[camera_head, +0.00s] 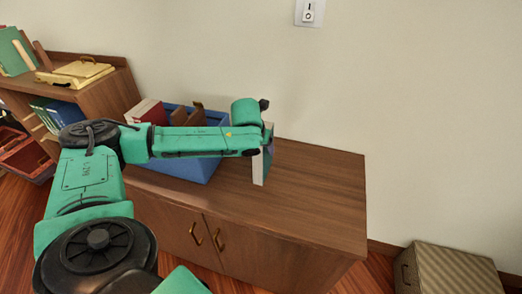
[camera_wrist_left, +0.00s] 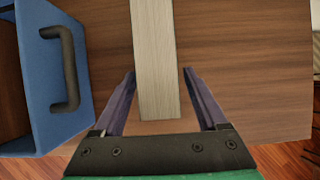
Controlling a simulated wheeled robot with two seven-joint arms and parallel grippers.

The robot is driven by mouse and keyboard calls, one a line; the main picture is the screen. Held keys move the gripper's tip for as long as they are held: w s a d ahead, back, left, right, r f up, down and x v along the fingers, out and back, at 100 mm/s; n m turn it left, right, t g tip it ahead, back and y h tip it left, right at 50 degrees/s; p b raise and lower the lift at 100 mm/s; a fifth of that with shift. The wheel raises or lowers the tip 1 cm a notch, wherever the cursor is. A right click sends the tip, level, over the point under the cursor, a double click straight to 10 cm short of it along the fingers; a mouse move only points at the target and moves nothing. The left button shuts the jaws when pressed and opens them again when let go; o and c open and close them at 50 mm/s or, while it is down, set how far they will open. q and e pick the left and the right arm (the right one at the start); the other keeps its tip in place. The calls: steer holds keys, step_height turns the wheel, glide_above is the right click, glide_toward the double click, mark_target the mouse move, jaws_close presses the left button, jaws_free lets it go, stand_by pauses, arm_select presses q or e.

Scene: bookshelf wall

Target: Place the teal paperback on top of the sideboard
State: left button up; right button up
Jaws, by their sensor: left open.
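The teal paperback (camera_head: 259,168) stands upright on top of the sideboard (camera_head: 310,195), right of the blue bin, with its pale page edge towards me. In the left wrist view the paperback (camera_wrist_left: 156,45) shows as a pale strip between the two fingers. My left gripper (camera_wrist_left: 158,78) is open, one finger on each side of the paperback, with gaps visible on both sides. In the head view my left gripper (camera_head: 268,143) is at the book's upper part, mostly hidden by the wrist. My right gripper is out of view.
A blue bin (camera_head: 190,170) with a dark handle (camera_wrist_left: 68,68) holds red and brown items, close left of the gripper. The sideboard's right half is clear. A shelf (camera_head: 108,97) with books stands at left. A striped box (camera_head: 450,272) sits on the floor at right.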

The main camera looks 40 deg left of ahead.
arm_select(q)
steer(key=v, duration=1)
steer(key=shift+s, duration=0.15)
